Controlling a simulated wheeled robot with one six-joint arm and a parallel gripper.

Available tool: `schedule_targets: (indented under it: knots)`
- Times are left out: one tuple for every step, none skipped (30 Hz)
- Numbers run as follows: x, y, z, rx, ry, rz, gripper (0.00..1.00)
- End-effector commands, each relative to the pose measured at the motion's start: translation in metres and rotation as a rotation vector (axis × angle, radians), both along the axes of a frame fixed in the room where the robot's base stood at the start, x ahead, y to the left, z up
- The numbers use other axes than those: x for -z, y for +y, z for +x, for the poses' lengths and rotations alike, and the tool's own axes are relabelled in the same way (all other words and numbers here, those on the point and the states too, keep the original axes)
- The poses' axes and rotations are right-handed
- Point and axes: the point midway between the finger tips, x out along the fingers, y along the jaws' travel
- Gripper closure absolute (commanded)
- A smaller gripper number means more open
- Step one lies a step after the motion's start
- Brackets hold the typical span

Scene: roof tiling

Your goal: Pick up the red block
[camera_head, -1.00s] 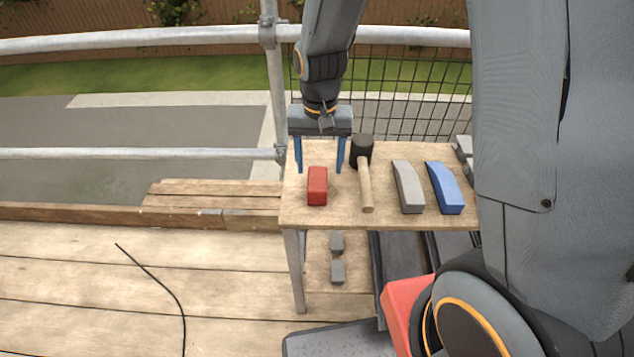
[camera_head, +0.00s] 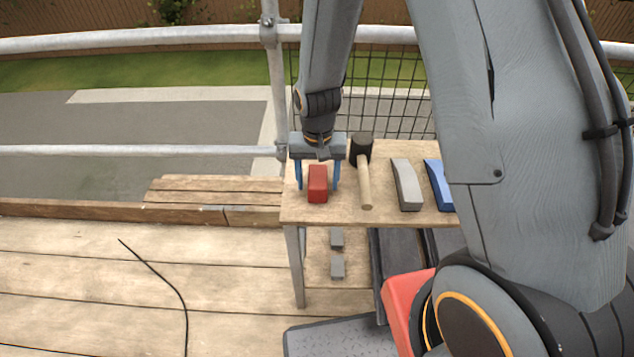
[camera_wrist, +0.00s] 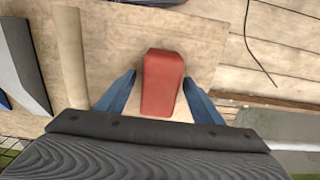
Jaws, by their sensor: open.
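The red block (camera_head: 318,184) lies on the wooden table (camera_head: 300,213) near its left end. My gripper (camera_head: 317,182) is open, with its blue fingers on either side of the block in the head view. In the wrist view the red block (camera_wrist: 162,83) lies between the two blue fingertips (camera_wrist: 162,82), with a gap on each side. The fingers do not touch the block there. Whether the fingertips reach the table surface I cannot tell.
A black-headed mallet (camera_head: 364,180) lies just right of the block. A grey curved piece (camera_head: 407,185) and a blue curved piece (camera_head: 437,185) lie further right. A metal railing (camera_head: 140,151) and a wire mesh (camera_head: 395,100) stand behind the table.

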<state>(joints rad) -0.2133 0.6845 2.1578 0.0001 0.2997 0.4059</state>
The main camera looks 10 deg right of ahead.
Motion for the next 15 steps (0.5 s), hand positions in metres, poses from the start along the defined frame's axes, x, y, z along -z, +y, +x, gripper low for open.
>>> schedule_targets:
  knots:
    - [-0.0002, 0.0000, 0.0002, 0.000, 0.000, 0.000, 0.39]
    - [-0.0002, 0.0000, 0.0002, 0.000, 0.000, 0.000, 0.39]
    - [-0.0002, 0.0000, 0.0002, 0.000, 0.000, 0.000, 0.44]
    - [-0.0003, 0.0000, 0.0002, 0.000, 0.000, 0.000, 0.49]
    - [-0.0003, 0.0000, 0.0002, 0.000, 0.000, 0.000, 0.54]
    - [-0.0003, 0.0000, 0.0002, 0.000, 0.000, 0.000, 0.61]
    - [-0.0003, 0.0000, 0.0002, 0.000, 0.000, 0.000, 0.66]
    - [-0.0004, 0.0000, 0.0002, 0.000, 0.000, 0.000, 0.71]
    - [-0.0004, 0.0000, 0.0002, 0.000, 0.000, 0.000, 0.78]
    - [-0.0004, 0.0000, 0.0002, 0.000, 0.000, 0.000, 0.83]
    - [-0.0004, 0.0000, 0.0002, 0.000, 0.000, 0.000, 0.88]
    - [-0.0006, 0.0000, 0.0003, 0.000, -0.001, 0.000, 0.89]
    - [-0.0006, 0.0000, 0.0003, 0.000, -0.001, 0.000, 0.89]
    - [-0.0006, 0.0000, 0.0003, 0.000, -0.001, 0.000, 0.89]
    - [-0.0006, 0.0000, 0.0003, 0.000, -0.001, 0.000, 0.89]
